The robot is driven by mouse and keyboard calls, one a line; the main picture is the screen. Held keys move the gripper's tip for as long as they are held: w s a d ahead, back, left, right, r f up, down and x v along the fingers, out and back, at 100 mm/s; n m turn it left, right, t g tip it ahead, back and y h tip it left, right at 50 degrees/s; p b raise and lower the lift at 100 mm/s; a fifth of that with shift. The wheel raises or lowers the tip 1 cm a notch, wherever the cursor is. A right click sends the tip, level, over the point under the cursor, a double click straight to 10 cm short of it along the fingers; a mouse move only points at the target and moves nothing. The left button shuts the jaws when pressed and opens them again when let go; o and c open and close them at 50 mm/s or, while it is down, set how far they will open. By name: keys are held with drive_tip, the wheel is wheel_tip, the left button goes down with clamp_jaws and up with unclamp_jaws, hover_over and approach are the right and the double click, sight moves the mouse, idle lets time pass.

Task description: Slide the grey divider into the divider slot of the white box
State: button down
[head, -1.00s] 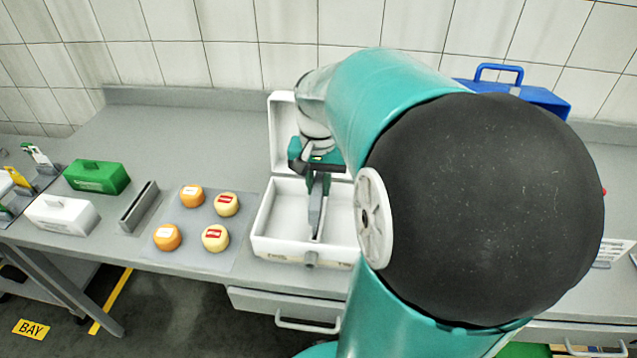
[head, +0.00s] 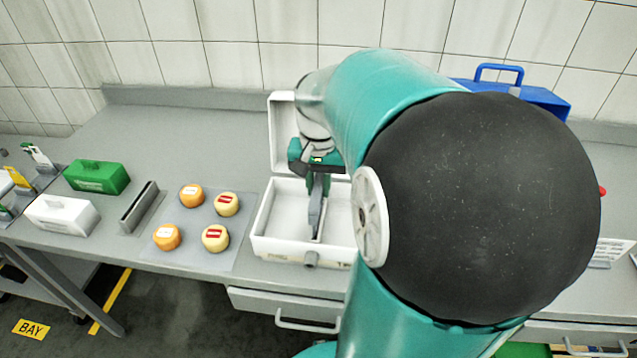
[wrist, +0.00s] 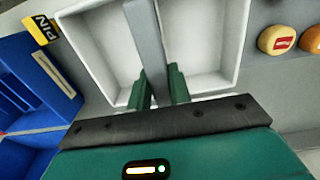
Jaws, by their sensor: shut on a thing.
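The white box (head: 265,247) stands open on the bench, its raised lid (head: 283,135) behind it. The grey divider (head: 316,217) is upright inside the box, running front to back across its middle. It also shows in the wrist view (wrist: 146,40), with a white compartment on each side. My gripper (head: 318,183) is shut on the divider's rear part, over the box; its green fingers also show in the wrist view (wrist: 160,90). My arm hides the box's right side in the head view. Whether the divider's lower edge is fully seated in the slot cannot be seen.
Several cheese wheels (head: 213,238) lie on a grey mat (head: 190,256) left of the box. A slotted grey holder (head: 140,207), a white case (head: 62,214) and a green case (head: 97,177) stand farther left. A blue case (head: 543,98) is at the back right.

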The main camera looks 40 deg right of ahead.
drive_tip(key=shift+f, duration=2.65)
drive_tip(key=c, duration=1.2)
unclamp_jaws()
wheel_tip(320, 180, up, 14)
drive_tip(key=shift+f, duration=0.1)
drive_tip(key=shift+s, duration=0.15)
